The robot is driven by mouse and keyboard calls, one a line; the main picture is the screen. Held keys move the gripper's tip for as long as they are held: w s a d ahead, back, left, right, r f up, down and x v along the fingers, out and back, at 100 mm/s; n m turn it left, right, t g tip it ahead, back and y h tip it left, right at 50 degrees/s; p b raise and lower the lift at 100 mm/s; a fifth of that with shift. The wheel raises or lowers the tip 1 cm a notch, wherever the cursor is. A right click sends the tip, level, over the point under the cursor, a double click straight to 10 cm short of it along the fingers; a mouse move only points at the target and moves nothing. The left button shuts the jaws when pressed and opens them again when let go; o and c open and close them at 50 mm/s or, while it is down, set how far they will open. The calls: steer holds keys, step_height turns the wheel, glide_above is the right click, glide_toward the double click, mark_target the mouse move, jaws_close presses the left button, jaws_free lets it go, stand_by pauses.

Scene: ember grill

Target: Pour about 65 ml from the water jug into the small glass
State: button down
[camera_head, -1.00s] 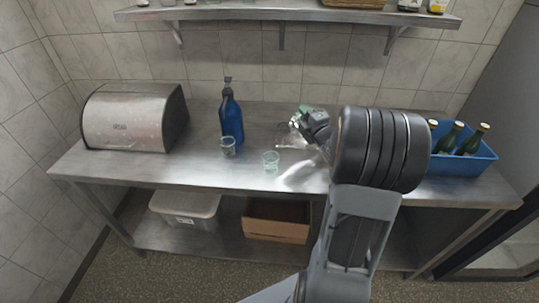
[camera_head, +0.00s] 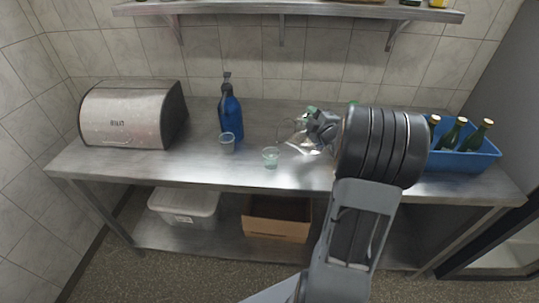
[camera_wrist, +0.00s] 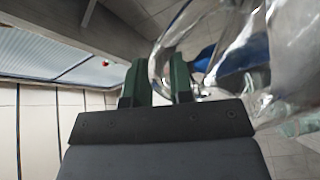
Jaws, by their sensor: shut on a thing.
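The clear water jug (camera_head: 287,133) is above the steel counter, left of my gripper (camera_head: 312,124). My gripper is shut on the jug, with its green fingers (camera_wrist: 160,82) close together at the jug's edge in the wrist view, where the jug (camera_wrist: 240,60) fills the upper right. Its water level and exact tilt are hard to tell. A short greenish glass (camera_head: 271,158) stands upright near the counter's front, below and left of the jug. A second, taller glass (camera_head: 227,143) stands further left. The shorter one looks like the small glass.
A blue bottle (camera_head: 231,118) stands behind the taller glass. A bread bin (camera_head: 125,118) is at the left end of the counter (camera_head: 200,172). A blue crate (camera_head: 480,160) with green bottles is at the right. A wall shelf (camera_head: 285,13) hangs above.

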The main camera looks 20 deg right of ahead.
steer(key=shift+d+r+m, duration=0.5)
steer(key=shift+d+m, duration=0.1)
steer(key=shift+m, duration=0.4)
steer(key=shift+w+d+f+m+p, duration=0.15)
steer(key=shift+d+m+p, duration=0.1)
steer(key=shift+d+m, duration=0.3)
steer(key=shift+s+d+f+m+p, duration=0.1)
steer(key=shift+d+f+m+p, duration=0.1)
steer(key=shift+d+m, duration=0.3)
